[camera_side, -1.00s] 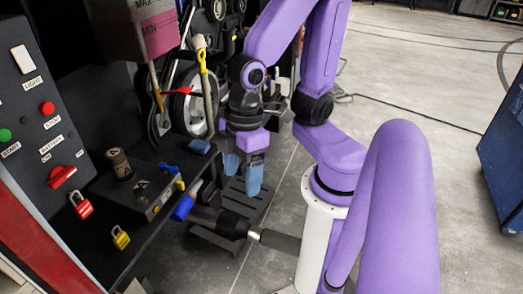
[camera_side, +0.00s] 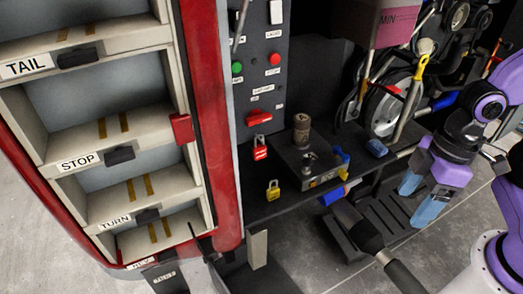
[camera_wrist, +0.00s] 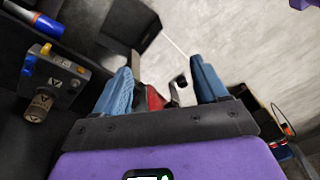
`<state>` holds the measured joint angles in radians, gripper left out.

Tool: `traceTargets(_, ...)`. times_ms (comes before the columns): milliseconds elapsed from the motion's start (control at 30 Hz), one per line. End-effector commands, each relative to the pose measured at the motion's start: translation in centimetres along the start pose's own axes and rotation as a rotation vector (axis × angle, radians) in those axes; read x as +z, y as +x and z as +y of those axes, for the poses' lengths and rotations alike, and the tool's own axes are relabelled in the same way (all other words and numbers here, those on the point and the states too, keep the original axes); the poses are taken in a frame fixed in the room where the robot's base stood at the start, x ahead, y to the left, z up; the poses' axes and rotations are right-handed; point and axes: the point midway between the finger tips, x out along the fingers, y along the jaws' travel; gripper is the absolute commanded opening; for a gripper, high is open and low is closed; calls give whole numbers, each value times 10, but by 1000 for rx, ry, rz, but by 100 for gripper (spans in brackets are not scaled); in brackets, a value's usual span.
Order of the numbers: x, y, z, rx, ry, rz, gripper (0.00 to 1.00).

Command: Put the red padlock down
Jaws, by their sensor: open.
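The red padlock (camera_side: 260,153) is in the side view, at the base of the dark control panel, below the red rotary switch and at the back of the dark shelf. Whether it hangs or rests there is unclear. My gripper (camera_side: 420,190) is open, well to the right of the padlock, near the black slotted plate. No object shows between its blue fingers in the side view. In the wrist view my gripper (camera_wrist: 165,85) has its fingers apart; a red shape and a pale notched shape show between them, and I cannot tell what they are.
A yellow padlock (camera_side: 273,190) is on the shelf in front of the red one. A dark box with a brown knob (camera_side: 302,128) stands to the right. A black-handled tool (camera_side: 360,230) and the slotted plate (camera_side: 390,212) lie between shelf and arm. A red-framed cabinet (camera_side: 210,120) is left.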

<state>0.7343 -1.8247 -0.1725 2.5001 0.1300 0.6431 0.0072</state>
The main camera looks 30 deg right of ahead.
Motion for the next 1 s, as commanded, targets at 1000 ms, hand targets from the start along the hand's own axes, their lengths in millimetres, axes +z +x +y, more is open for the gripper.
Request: traceTargets(1000,-216,110,128,638,749,906,72)
